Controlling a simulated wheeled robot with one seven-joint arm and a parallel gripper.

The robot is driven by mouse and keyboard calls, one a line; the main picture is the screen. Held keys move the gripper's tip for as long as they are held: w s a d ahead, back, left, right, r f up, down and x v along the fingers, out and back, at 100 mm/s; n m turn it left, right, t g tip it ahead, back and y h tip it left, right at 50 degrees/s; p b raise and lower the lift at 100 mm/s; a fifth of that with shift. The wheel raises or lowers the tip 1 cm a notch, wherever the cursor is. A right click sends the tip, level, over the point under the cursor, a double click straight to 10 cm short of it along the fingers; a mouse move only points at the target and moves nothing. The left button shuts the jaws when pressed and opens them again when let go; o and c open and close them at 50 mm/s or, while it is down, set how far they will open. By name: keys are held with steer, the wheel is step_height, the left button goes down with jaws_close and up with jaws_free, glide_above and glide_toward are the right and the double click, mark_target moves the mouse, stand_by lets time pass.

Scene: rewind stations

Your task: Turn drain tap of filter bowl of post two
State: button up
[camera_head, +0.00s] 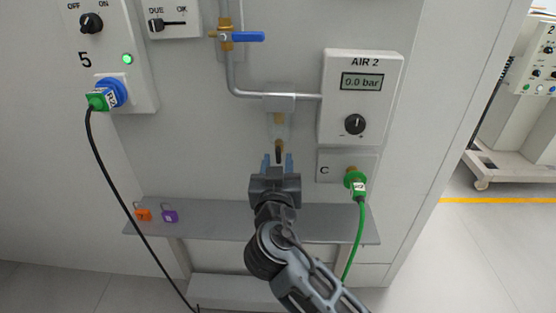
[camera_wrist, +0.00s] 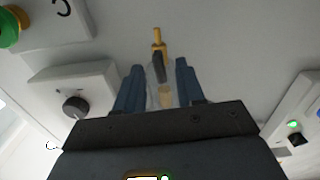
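The clear filter bowl (camera_head: 288,131) hangs under the pipe fitting, left of the AIR 2 box; a brass part shows inside it. Its drain tap (camera_head: 279,148) has a dark lever and sits at the bowl's lower end. In the wrist view, the tap's brass stem (camera_wrist: 158,38) and dark lever (camera_wrist: 160,68) show beyond the see-through bowl (camera_wrist: 151,82). My gripper (camera_head: 277,160) is open, its blue fingers apart. In the wrist view my gripper (camera_wrist: 160,70) has one finger on each side of the lever; I cannot tell whether either touches.
The AIR 2 box (camera_head: 338,122) reads 0.0 bar. A green plug (camera_head: 355,181) with a hose sits on panel C. A grey shelf (camera_head: 220,225) below holds orange (camera_head: 143,215) and purple (camera_head: 170,216) padlocks. A blue-handled valve (camera_head: 247,37) is above. A black cable (camera_head: 107,185) hangs left.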

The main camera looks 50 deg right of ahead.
steer(key=shift+w+d, duration=0.25)
steer(key=shift+d, duration=0.1)
steer(key=shift+c, duration=0.3)
jaws_close()
